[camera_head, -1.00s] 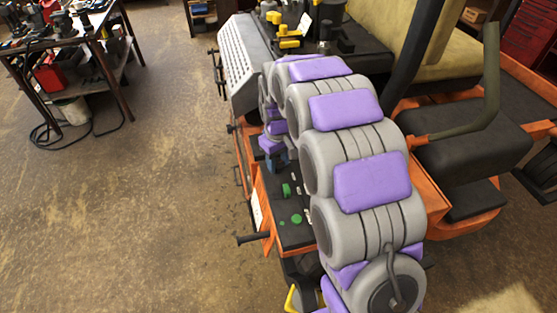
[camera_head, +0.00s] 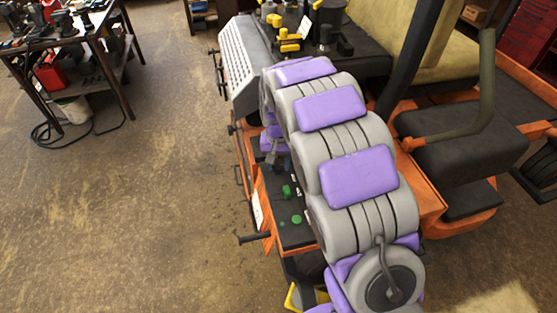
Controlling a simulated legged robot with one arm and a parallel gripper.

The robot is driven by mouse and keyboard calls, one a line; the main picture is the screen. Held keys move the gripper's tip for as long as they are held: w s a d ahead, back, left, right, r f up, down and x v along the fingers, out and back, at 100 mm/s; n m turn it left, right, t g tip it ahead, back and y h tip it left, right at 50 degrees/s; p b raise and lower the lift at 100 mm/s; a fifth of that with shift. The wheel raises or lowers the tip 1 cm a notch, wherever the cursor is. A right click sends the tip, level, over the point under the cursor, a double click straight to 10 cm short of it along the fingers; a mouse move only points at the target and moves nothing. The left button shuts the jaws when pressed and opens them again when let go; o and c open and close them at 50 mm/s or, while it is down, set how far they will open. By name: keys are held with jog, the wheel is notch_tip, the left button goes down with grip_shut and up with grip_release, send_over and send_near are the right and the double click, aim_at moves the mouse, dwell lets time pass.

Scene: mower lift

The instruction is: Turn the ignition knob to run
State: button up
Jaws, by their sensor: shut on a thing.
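The mower's black control panel (camera_head: 292,236) sits on its orange side, below the middle of the view. It carries a green knob (camera_head: 287,191) and a round green button (camera_head: 297,219), with small pale marks between them. My grey and purple arm reaches over the mower from the bottom right. My gripper (camera_head: 273,158) is at the far end of the panel, small and partly covered by my arm. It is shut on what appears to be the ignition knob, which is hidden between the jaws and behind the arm.
A green-grey lever (camera_head: 488,85) and black fender (camera_head: 455,145) stand right of my arm. Jugs and yellow-capped items (camera_head: 290,35) sit on the mower's black top. A dark workbench (camera_head: 65,45) is at upper left. The floor (camera_head: 150,200) left of the mower is clear.

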aim_at(277, 165)
jog(key=shift+w+m+p, duration=0.1)
jog(key=shift+m+p, duration=0.45)
jog(key=shift+m, duration=1.55)
jog(key=o, duration=0.9)
jog(key=shift+w+f, duration=0.1)
jog(key=shift+c, duration=0.2)
jog(key=shift+o, duration=1)
jog(key=shift+a, duration=0.1)
notch_tip(277, 165, up, 18)
jog(key=shift+f, duration=0.25)
jog(key=shift+a, duration=0.1)
